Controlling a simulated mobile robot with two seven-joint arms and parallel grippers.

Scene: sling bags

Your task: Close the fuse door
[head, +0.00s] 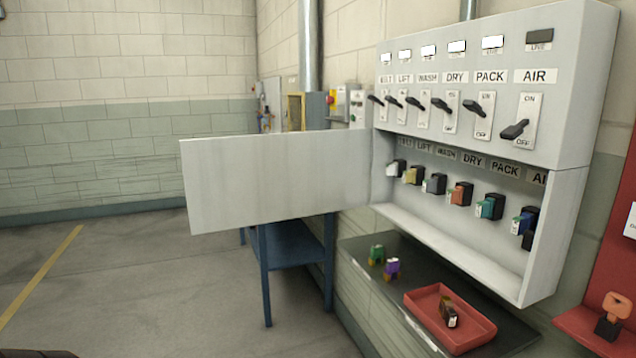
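The fuse door (275,182) is a plain light grey panel. It stands wide open, swung out to the left from the left edge of the fuse compartment (455,243). The compartment is the lower part of the grey wall cabinet (545,75), and its inside is exposed. A row of coloured fuses sits in it, including a yellow one (411,175), an orange one (458,194) and a teal one (487,207). Neither of my grippers can be made out in the head view, and nothing is seen touching the door.
Below the cabinet, a dark shelf (385,285) holds a green fuse (376,256), a purple fuse (392,268) and a red tray (478,333) with a dark fuse (449,314). A blue table (285,245) stands behind and below the door. The floor at left is clear.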

